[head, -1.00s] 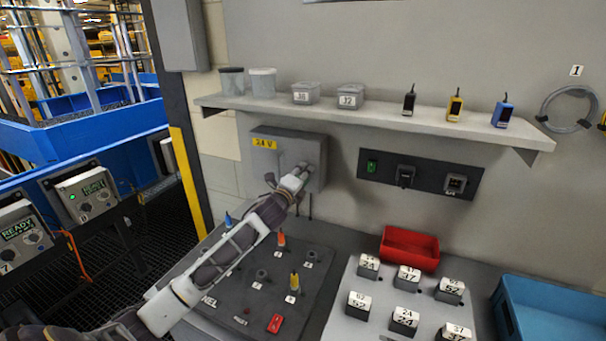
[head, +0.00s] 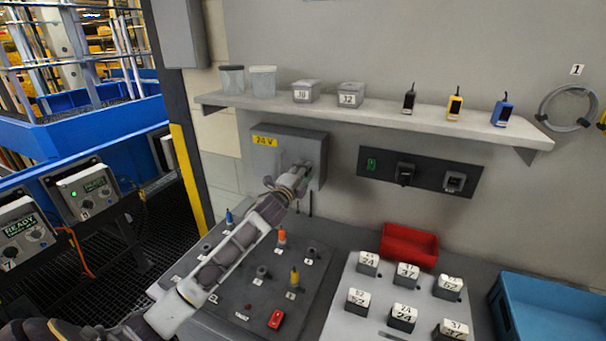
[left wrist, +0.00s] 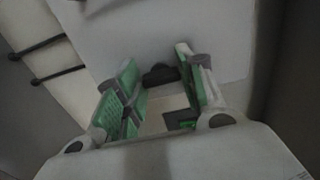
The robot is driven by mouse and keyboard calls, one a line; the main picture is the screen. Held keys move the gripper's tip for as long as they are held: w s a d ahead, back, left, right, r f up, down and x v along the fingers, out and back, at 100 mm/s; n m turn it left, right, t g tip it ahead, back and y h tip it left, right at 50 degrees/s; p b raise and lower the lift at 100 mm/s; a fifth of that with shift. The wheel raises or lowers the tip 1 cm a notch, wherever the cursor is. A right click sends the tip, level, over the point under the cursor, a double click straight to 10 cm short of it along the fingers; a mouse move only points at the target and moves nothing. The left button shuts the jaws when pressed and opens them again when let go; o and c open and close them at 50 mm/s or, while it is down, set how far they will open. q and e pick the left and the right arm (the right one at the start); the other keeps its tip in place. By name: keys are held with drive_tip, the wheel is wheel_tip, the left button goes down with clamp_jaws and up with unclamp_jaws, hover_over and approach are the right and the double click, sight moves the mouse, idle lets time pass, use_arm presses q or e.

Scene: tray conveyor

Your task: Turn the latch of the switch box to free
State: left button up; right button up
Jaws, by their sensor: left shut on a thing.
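The grey switch box (head: 262,165) with a yellow 24 V label hangs on the wall below the shelf. My left gripper (head: 303,168) is at the right part of the box front, its arm reaching up from the lower left. In the left wrist view, the box face (left wrist: 220,45) lies ahead, and the dark latch (left wrist: 160,75) sits between the green-padded fingertips. The gripper is shut on the latch. In the head view the fingers mostly cover the latch, so its exact angle is hard to read. My right gripper is not in view.
A shelf (head: 375,115) with tubs and small devices runs above the box. A dark switch panel (head: 425,173) is on the wall to the right.

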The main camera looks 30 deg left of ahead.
use_arm(q)
drive_tip(key=o, duration=1)
drive_tip(key=shift+s+d, duration=0.15)
drive_tip(key=shift+s, duration=2.85)
drive_tip(key=shift+s+d, duration=0.15)
drive_tip(key=shift+s, duration=2.8)
drive_tip(key=shift+f, duration=0.1)
